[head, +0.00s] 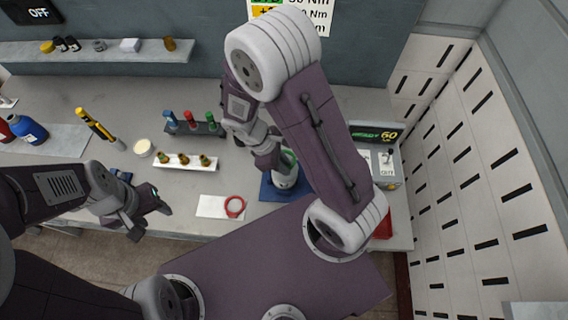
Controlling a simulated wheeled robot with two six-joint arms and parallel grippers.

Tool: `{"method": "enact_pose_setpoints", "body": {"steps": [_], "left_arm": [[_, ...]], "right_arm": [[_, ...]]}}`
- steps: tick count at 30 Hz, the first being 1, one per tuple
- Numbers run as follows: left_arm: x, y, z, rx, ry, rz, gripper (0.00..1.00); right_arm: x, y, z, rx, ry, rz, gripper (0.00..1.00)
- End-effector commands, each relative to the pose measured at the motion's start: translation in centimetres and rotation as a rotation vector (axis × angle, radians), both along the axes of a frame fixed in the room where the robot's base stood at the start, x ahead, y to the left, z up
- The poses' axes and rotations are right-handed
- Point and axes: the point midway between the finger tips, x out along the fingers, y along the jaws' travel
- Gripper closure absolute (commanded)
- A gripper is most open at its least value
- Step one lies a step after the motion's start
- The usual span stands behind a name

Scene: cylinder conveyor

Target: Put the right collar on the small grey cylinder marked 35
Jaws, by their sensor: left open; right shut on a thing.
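A small grey cylinder (286,180) stands on a blue mat (270,193) at the front of the table, partly covered by my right arm. Any number on it cannot be read. A green collar (291,157) shows at its top; whether it is around the cylinder or just above it, I cannot tell. My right gripper (270,160) is shut on the green collar, as far as the partly hidden view shows. A red collar (235,206) lies on a white card (208,207) left of the mat. My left gripper (151,211) is open and empty near the table's front edge.
A white tray (170,166) with several small pieces and a dark rack (197,129) with coloured-top items stand behind. A yellow tool (95,125) and blue bottle (31,130) are left. A device with a green display (375,135) is right. The back left tabletop is fairly clear.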

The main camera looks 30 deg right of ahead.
Motion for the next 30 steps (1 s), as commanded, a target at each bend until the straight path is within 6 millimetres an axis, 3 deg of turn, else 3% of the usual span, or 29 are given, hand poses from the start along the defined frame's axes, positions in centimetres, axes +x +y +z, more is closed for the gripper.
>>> {"method": "enact_pose_setpoints", "body": {"steps": [3, 4, 6, 30], "left_arm": [[0.00, 0.00, -0.33, 0.000, 0.000, 0.000, 0.51], [0.00, 0.00, -0.25, 0.000, 0.000, 0.000, 0.51], [0.00, 0.00, -0.20, 0.000, 0.000, 0.000, 0.51], [0.00, 0.00, -0.01, 0.000, 0.000, 0.000, 0.51]], "right_arm": [[0.00, 0.00, -0.41, 0.000, 0.000, 0.000, 1.00], [0.00, 0.00, -0.33, 0.000, 0.000, 0.000, 0.79], [0.01, 0.00, -0.29, 0.000, 0.000, 0.000, 0.60], [0.09, 0.03, -0.13, 0.002, -0.002, 0.001, 0.60]]}}
